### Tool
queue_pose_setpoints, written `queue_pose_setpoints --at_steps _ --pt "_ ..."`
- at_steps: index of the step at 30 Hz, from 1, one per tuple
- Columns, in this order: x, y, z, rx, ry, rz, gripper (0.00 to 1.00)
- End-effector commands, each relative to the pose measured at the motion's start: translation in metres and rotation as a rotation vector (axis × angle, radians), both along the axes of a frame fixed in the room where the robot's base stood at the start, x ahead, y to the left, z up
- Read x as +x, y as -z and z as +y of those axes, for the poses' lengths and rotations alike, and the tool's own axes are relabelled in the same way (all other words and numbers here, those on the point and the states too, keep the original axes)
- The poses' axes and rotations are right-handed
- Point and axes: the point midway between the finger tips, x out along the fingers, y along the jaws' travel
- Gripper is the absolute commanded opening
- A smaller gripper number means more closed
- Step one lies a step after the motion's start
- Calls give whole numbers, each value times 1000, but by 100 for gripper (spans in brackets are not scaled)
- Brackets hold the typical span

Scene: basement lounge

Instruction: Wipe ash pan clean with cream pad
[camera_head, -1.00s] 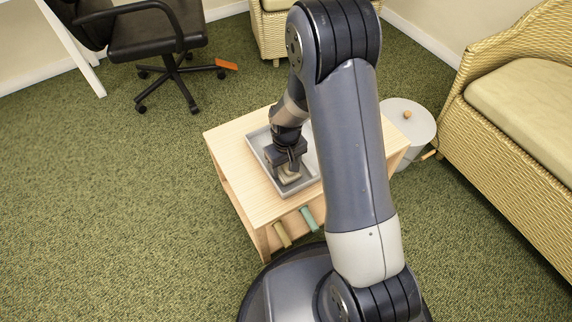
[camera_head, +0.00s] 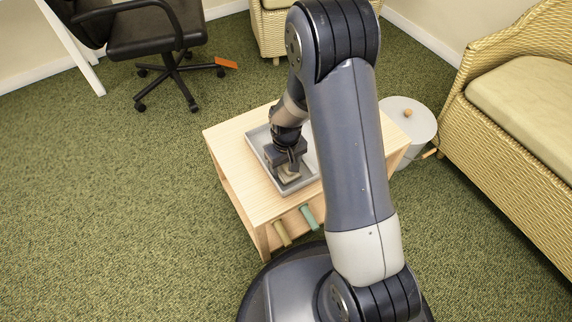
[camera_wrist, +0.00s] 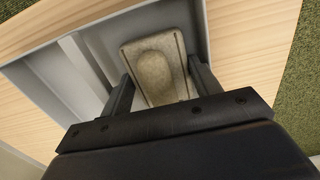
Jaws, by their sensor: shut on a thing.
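The ash pan (camera_head: 262,139) is a shallow grey tray on a light wooden table. It also shows in the wrist view (camera_wrist: 50,82), with a raised grey strip inside it. My gripper (camera_head: 288,170) points down into the near part of the pan. In the wrist view my gripper (camera_wrist: 157,90) is shut on the cream pad (camera_wrist: 156,72), with one finger on each side of it. The pad is a rounded block with a raised grip on top. In the head view only a bit of the pad (camera_head: 289,176) shows. The pan floor under the pad is hidden.
The table (camera_head: 228,139) has a lower shelf with a tan roll (camera_head: 283,234) and a green roll (camera_head: 309,217). A grey lidded bin (camera_head: 410,122) stands right of the table. A wicker sofa (camera_head: 520,150) is at right, an office chair (camera_head: 155,45) at back left. The carpet at left is clear.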

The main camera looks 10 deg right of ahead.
Motion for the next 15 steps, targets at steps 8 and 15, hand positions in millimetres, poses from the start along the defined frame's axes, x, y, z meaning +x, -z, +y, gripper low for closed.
queue_pose_setpoints --at_steps 8,15 --pt "9 1 4 0 0 -1 41" --pt "28 0 12 0 0 0 41"
